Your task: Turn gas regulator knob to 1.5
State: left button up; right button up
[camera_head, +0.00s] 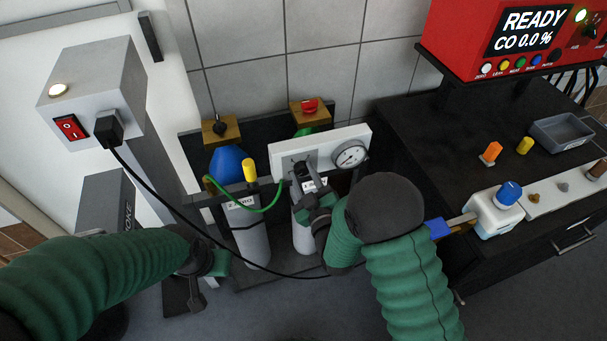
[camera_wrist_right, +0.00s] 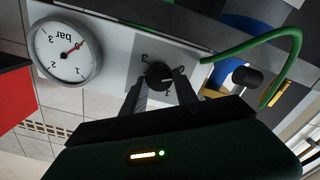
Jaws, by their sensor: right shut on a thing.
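The gas regulator is a white panel (camera_head: 280,155) on the cylinder rack, with a round pressure gauge (camera_head: 350,155) on its right. In the right wrist view the gauge (camera_wrist_right: 65,52) appears turned over, with a red needle toward its upper right. The black regulator knob (camera_wrist_right: 158,75) shows a pale mark pointing right, with small numbers around it. My right gripper (camera_wrist_right: 162,92) is shut on the knob, a finger on each side. In the head view my right gripper (camera_head: 306,181) partly hides the knob. My left gripper (camera_head: 184,292) hangs low at left; its jaw state is unclear.
A zero gas cylinder (camera_head: 250,240) with a green hose (camera_head: 262,208) stands left of the regulator. A black cable (camera_head: 160,190) crosses in front. A grey post with a red switch (camera_head: 70,128) stands left. A dark bench (camera_head: 430,140) with a red analyser (camera_head: 455,40) is right.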

jog(key=shift+f, duration=0.1)
grip_shut()
